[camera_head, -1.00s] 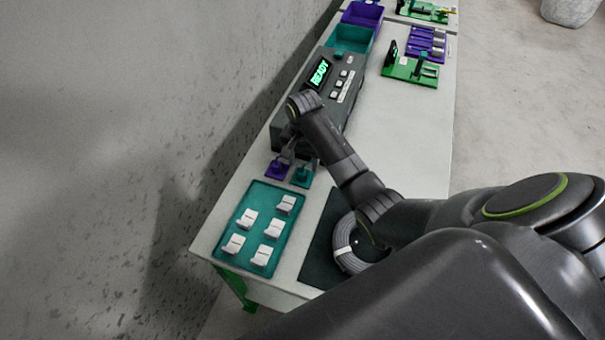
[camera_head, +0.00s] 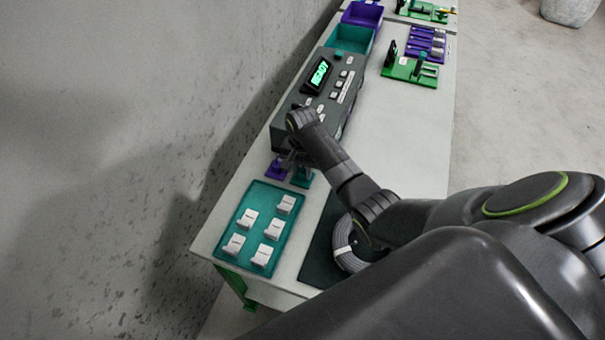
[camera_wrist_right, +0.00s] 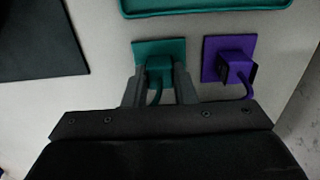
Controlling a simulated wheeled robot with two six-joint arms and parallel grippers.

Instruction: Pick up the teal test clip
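The teal test clip (camera_head: 301,180) stands on the bench beside the purple clip (camera_head: 276,170). My right gripper (camera_head: 291,162) is low over the teal clip, pointing down, and partly hides it. In the right wrist view, the teal clip (camera_wrist_right: 160,50) has a flat square base and a raised block with a dark cable. The fingers of my right gripper (camera_wrist_right: 159,78) are apart, one on each side of that block. I cannot tell whether they touch it. The purple clip (camera_wrist_right: 232,66) stands just to the right there, clear of the fingers. My left gripper is not in view.
A grey tester (camera_head: 345,75) with a lit READY screen stands just behind the clips. A teal tray (camera_head: 240,245) with several white parts lies in front. A grey cable coil (camera_head: 346,255) lies on a dark mat (camera_head: 318,262).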

